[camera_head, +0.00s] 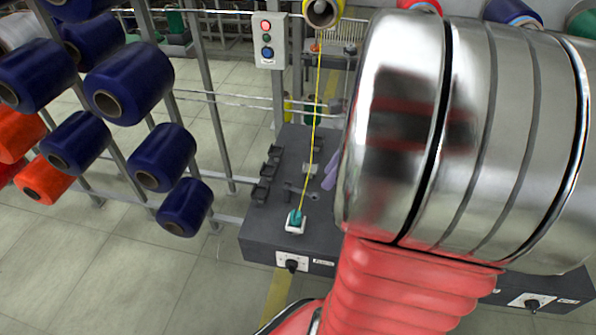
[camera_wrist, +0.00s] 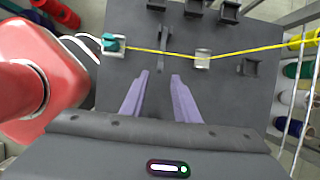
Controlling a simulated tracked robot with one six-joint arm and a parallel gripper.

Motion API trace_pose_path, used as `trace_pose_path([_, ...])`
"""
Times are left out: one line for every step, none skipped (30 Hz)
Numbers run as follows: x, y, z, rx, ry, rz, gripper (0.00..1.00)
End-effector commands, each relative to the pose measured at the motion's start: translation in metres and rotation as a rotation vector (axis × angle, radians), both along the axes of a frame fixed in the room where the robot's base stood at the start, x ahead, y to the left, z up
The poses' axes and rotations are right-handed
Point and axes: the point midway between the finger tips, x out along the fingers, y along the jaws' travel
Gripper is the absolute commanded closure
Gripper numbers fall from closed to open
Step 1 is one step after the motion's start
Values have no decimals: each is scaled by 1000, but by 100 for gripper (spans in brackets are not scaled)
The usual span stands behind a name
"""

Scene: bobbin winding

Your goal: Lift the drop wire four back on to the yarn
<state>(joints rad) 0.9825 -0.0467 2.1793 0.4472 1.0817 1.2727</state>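The yellow yarn (camera_wrist: 150,50) runs taut from a teal clip (camera_wrist: 111,43) on a white base across the dark bench to the right. A small pale metal plate (camera_wrist: 202,62) sits at the yarn, and a grey lever-like piece (camera_wrist: 164,42) stands under or beside it. I cannot tell which of these is drop wire four. My gripper (camera_wrist: 160,74) has two purple fingers, apart and empty, with tips short of the yarn. In the head view, the yarn (camera_head: 316,95) rises to a yellow bobbin (camera_head: 321,12); the gripper (camera_head: 331,173) is mostly hidden by my arm.
The dark bench (camera_head: 262,228) carries several black holders (camera_head: 265,180) beside the yarn. A control box (camera_head: 267,41) hangs on a rail post behind. A rack of dark blue bobbins (camera_head: 130,80) stands at left. The tiled floor (camera_head: 120,280) in front is clear.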

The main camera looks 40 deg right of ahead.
Motion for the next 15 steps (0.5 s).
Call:
trace_pose_path([2,3,-8,4,2,1,72])
trace_pose_path([4,4,-13,5,2,1,72])
trace_pose_path([5,5,-18,5,2,1,72])
trace_pose_path([7,6,-22,3,2,1,72])
trace_pose_path([8,8,-27,4,3,1,72])
trace_pose_path([10,9,-33,3,2,1,72])
trace_pose_path([11,10,-37,4,3,1,72])
trace_pose_path([13,11,-41,3,2,1,72])
trace_pose_path([14,12,-46,3,2,1,72])
trace_pose_path([16,13,-50,4,2,1,72])
trace_pose_path([17,14,-54,3,2,1,72])
trace_pose_path([18,15,-58,3,2,1,72])
trace_pose_path([19,16,-61,3,2,1,72])
trace_pose_path([20,16,-63,2,2,-1,72])
trace_pose_path([21,16,-65,1,1,-1,72])
